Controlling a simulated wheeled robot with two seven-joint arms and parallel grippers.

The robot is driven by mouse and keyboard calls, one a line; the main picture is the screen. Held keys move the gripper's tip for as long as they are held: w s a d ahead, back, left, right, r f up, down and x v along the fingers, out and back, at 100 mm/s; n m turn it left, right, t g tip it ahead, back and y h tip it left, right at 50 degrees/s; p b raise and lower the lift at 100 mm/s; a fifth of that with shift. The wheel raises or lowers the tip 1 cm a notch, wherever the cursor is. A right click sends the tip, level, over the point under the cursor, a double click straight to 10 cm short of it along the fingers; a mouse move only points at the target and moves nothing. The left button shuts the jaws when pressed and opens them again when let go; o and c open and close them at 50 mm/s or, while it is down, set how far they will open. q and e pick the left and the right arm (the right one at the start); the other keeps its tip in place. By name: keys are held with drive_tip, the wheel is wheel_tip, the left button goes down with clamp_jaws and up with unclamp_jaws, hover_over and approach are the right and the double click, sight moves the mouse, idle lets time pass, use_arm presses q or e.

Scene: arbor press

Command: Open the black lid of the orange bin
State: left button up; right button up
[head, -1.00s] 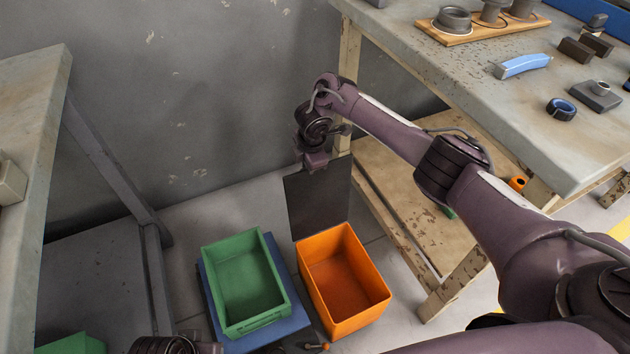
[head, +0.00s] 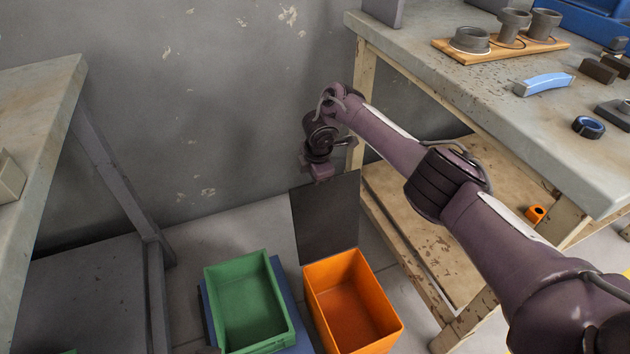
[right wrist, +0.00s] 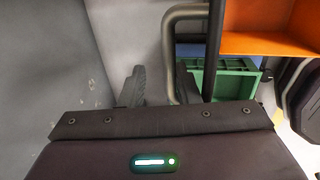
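The orange bin (head: 385,312) stands on the floor, open at the top and empty inside. Its black lid (head: 326,222) stands upright at the bin's far edge, swung clear of the opening. My right gripper (head: 319,172) is at the lid's top edge. In the right wrist view the lid shows nearly edge-on as a dark strip (right wrist: 214,50), with a grey bent handle (right wrist: 169,50) beside it. My right gripper's fingers (right wrist: 160,88) appear spread apart, with the handle close to the right-hand finger; contact is unclear. My left gripper is not in view.
A green bin (head: 245,300) on a blue base stands just left of the orange bin. A workbench (head: 480,105) with metal parts and a lower wooden shelf is at the right. Another table (head: 40,120) is at the left. A grey wall is behind the lid.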

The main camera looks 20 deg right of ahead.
drive_tip(key=shift+o, duration=0.7)
drive_tip(key=shift+w+a, duration=0.1)
